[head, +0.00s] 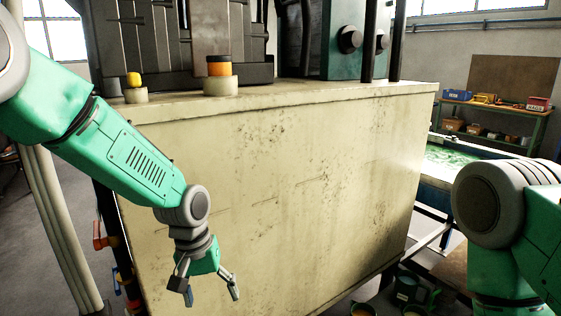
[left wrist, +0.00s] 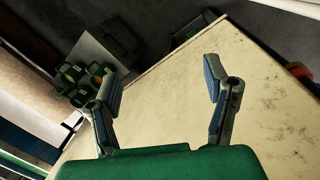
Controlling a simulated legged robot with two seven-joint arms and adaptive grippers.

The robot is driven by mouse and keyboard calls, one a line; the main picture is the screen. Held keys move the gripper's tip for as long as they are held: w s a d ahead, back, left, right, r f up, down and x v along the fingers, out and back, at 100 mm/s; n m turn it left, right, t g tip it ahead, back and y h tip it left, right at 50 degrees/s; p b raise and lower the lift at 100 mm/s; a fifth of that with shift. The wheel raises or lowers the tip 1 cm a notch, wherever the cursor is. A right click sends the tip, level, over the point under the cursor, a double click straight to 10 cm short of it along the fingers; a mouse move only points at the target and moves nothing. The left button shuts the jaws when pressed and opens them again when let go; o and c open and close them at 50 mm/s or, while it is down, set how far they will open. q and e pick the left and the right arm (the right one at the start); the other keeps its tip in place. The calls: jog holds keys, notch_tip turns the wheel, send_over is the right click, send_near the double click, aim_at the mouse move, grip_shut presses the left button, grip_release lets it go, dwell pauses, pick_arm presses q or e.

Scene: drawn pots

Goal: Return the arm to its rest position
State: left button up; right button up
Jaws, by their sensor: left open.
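My left arm (head: 115,145) comes in from the left, green with grey joints. It reaches down in front of a large cream machine cabinet (head: 290,180). My left gripper (head: 212,294) hangs near the cabinet's lower front with its fingers spread and nothing between them. In the left wrist view the two fingers (left wrist: 162,95) stand wide apart, with the cabinet's stained face behind them. My right arm (head: 510,215) shows at the right edge in the head view. The right gripper is out of view.
An orange-and-black cap (head: 219,66) and a yellow knob (head: 134,79) stand on the cabinet top. Pipes (head: 60,225) and red valve handles (head: 103,236) are at its left. Pots (head: 405,288) are low at the right. A shelf with boxes (head: 495,110) stands behind.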

pick_arm(q)
jog(key=s+a+f+b, duration=0.2)
jog(key=s+a+f, duration=0.1)
jog(key=s+f, duration=0.65)
jog(key=s+a+f+b, duration=0.3)
jog(key=s+f, duration=0.3)
jog(key=f, duration=0.7)
jog(key=s+a+f+b, duration=0.2)
jog(key=s+a+f, duration=0.2)
jog(key=s, duration=0.4)
jog(key=s+a+f+m+y+b, duration=0.1)
jog(key=s+a+f+b, duration=0.1)
jog(key=s, duration=0.6)
jog(key=shift+a+f+m+t+y, duration=0.35)
jog(key=shift+a+f, duration=0.5)
jog(key=shift+a, duration=0.3)
